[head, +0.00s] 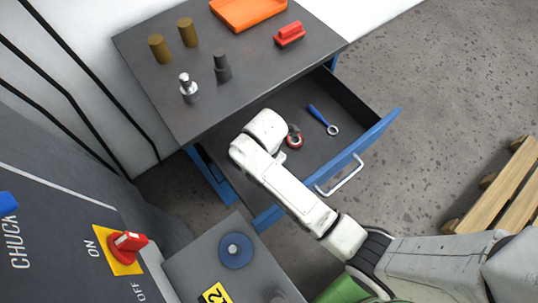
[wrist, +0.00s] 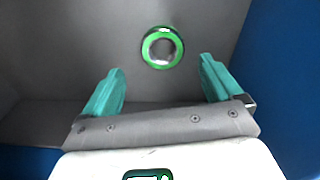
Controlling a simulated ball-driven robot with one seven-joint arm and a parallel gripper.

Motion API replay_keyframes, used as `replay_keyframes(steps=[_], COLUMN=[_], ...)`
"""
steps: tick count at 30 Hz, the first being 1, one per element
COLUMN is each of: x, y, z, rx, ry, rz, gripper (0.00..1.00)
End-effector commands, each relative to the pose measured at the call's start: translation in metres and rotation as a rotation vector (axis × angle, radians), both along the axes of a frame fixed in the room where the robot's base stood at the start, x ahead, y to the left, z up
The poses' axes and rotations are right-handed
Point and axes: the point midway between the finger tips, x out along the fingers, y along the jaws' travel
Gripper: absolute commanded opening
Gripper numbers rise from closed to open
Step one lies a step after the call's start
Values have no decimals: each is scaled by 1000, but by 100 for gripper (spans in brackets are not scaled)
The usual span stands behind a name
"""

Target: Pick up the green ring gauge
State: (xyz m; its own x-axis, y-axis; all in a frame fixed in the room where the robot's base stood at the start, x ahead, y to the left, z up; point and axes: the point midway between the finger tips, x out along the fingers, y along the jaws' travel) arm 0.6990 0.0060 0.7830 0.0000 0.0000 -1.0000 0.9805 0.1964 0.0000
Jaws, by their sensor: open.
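The green ring gauge (wrist: 146,50), a bright green ring around a greyish centre, lies on the grey drawer floor in the wrist view. My gripper (wrist: 161,66) has its two teal fingers spread wide. The ring is ahead of the fingertips, roughly midway between them, with neither finger seen touching it. In the head view my arm's white wrist reaches over the open drawer. The green ring and the fingers are hidden there behind my arm.
The drawer (head: 362,148) is pulled out, with a blue front and a handle. A red-rimmed ring (head: 294,138) and a blue-handled wrench (head: 318,115) lie inside. The cabinet top above holds an orange tray (head: 246,10), a red block (head: 289,35) and several cylinders.

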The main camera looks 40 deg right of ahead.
Motion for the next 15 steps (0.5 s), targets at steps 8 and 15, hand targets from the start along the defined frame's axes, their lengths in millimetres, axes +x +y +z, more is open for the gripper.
replay_keyframes(steps=[8, 15], x=[-4, -4], y=[-6, -6], z=[-37, -50], rx=[-1, 0], ry=[3, 0], rz=[-2, -2], gripper=[92, 92])
